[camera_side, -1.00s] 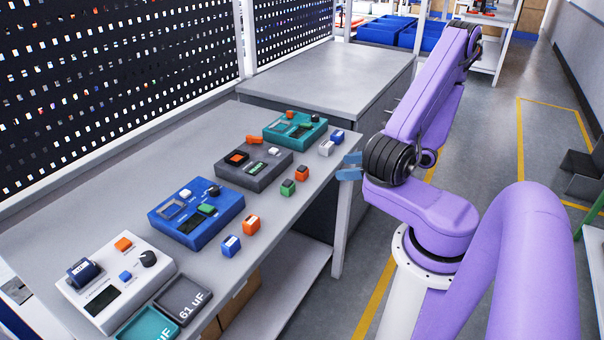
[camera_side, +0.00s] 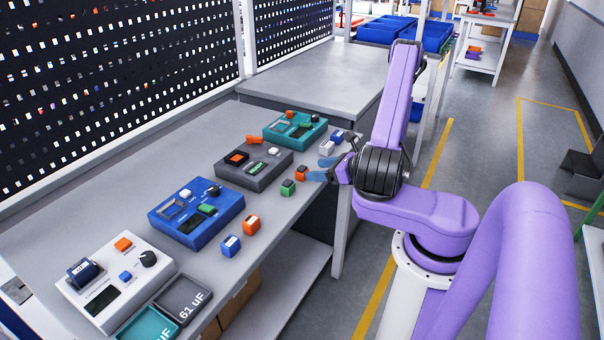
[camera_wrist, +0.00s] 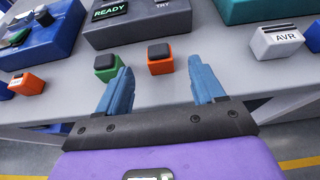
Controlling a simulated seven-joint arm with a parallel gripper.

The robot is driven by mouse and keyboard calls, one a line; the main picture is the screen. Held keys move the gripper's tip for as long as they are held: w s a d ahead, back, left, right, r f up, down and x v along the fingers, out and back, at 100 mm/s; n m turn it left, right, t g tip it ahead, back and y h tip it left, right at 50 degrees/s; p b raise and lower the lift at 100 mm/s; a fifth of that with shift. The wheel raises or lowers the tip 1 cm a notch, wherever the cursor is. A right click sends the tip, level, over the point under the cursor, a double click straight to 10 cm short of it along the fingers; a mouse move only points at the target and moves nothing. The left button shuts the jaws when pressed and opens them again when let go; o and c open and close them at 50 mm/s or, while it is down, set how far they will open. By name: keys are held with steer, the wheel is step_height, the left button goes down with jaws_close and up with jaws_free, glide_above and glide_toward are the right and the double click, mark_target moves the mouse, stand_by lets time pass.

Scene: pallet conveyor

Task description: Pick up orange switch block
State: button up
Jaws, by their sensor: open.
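The orange switch block (camera_side: 302,175), a small orange cube with a black top, sits near the table's front edge. It also shows in the wrist view (camera_wrist: 160,66), in front of the gap between my fingers. My gripper (camera_side: 316,169) is open with light-blue fingers, just to the right of the block at the table edge. In the wrist view my gripper (camera_wrist: 160,74) has its fingers apart, and I see nothing held between them. Another orange block (camera_side: 251,225) with a light label stands nearer the side camera.
A green block (camera_side: 288,188) with a black top stands close beside the orange switch block, near my left finger in the wrist view. A white block (camera_side: 326,148) and a blue block (camera_side: 231,246) are also along the edge. Device boxes, including a grey one (camera_side: 225,175), stand behind.

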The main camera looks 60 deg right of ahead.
mark_target(306, 169)
steer(key=shift+x, duration=3)
steer(key=c, duration=1)
